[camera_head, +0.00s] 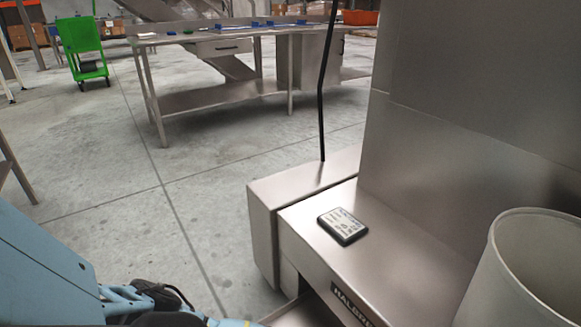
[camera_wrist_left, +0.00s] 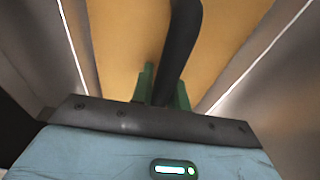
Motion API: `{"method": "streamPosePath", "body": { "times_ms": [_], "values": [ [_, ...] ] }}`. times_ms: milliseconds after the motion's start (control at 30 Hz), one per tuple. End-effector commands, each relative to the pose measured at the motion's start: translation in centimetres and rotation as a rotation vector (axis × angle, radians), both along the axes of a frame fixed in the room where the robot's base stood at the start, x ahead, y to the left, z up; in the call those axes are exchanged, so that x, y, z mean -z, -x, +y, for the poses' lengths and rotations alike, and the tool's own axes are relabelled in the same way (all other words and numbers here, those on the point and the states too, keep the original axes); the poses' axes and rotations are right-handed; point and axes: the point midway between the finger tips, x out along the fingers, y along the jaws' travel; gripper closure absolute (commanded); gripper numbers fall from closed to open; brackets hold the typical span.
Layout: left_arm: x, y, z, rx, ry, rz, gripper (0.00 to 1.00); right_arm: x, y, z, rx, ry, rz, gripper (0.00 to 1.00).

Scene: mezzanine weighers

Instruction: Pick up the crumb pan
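In the left wrist view, my left gripper (camera_wrist_left: 165,92) has its two green fingers close together on either side of a dark, rod-like handle (camera_wrist_left: 184,40). The handle fills the gap between them. Behind it is a tan surface (camera_wrist_left: 118,38) between grey metal sides with bright edges; I cannot tell whether this is the crumb pan. In the head view, a metal edge (camera_head: 312,309) shows low at the machine's front and may belong to the pan. My blue arm comes in from the lower left, its gripper out of frame there. My right gripper is not in view.
A steel machine ledge (camera_head: 318,248) carries a small dark-edged panel (camera_head: 342,226). A pale bin (camera_head: 512,290) stands at the lower right. A thin black pole (camera_head: 321,110) rises behind the ledge.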

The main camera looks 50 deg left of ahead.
Motion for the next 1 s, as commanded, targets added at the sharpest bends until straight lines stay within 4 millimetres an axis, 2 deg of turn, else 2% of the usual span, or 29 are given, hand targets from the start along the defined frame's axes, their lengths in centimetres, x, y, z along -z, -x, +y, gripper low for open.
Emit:
{"method": "streamPosePath", "body": {
  "times_ms": [67, 567, 767, 1000],
  "values": [
    [0.0, 0.0, 0.0, 0.0, 0.0, 0.0, 1.0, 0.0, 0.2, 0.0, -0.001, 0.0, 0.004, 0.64],
    [-0.4, -0.1, -0.1, 0.0, 0.002, -0.002, 1.0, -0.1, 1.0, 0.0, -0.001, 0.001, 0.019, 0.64],
    [-2.8, -0.1, -0.1, 0.001, 0.003, -0.005, 1.0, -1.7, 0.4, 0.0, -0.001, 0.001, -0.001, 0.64],
    [-7.1, -0.2, -0.2, 0.0, 0.003, -0.006, 1.0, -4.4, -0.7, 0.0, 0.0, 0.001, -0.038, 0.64]
  ]
}}
